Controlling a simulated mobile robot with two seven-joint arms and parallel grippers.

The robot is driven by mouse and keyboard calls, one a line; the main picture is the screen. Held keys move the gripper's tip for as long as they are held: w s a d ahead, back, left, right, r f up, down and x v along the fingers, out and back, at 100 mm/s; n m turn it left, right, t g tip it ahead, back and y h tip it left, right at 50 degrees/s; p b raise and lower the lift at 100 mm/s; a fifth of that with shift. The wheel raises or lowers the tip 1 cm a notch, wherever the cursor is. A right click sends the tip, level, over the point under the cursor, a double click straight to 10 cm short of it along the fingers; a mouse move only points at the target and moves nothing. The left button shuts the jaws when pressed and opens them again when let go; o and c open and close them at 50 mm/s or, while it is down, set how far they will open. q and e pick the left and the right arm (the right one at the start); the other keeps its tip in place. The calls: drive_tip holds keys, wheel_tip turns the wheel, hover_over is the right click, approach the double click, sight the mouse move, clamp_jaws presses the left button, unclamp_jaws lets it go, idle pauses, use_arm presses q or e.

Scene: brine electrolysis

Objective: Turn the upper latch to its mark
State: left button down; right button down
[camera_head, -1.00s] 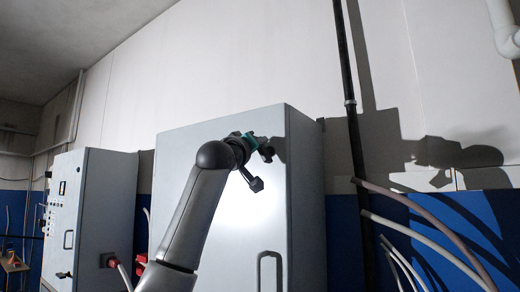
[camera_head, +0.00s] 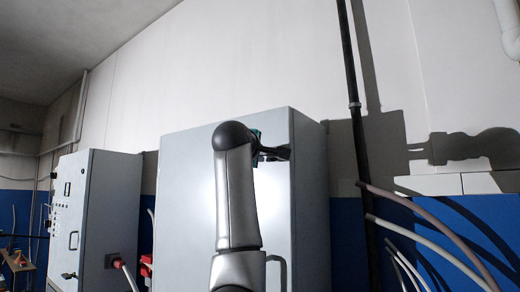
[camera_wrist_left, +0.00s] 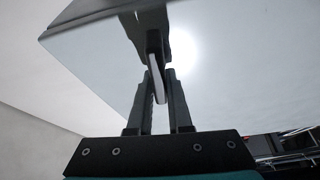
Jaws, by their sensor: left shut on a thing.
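The grey cabinet (camera_head: 190,210) stands in front of me in the head view. My left arm rises before its door, and my left gripper (camera_head: 282,153) is at the door's upper right edge, partly hidden behind my arm. In the left wrist view the upper latch (camera_wrist_left: 154,48) is a dark handle with a pale edge, mounted on the pale door. My left gripper (camera_wrist_left: 159,88) is shut on this latch, one finger on each side of it. The mark cannot be made out in either view. My right gripper is not in view.
A second grey cabinet (camera_head: 98,215) with knobs stands at the left. A dark vertical pipe (camera_head: 355,130) and several pale hoses (camera_head: 430,240) run along the wall to the right of the main cabinet.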

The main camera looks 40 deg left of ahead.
use_arm(q)
drive_tip(key=shift+f+n, duration=0.1)
drive_tip(key=shift+n, duration=0.5)
drive_tip(key=shift+g+p, duration=0.3)
drive_tip(key=c, duration=0.8)
unclamp_jaws()
drive_tip(key=shift+c, duration=0.2)
drive_tip(key=shift+s, duration=0.1)
drive_tip(key=b+v, duration=0.6)
drive_tip(key=v, duration=0.9)
drive_tip(key=shift+b, duration=0.3)
drive_tip(key=shift+s+a, duration=0.1)
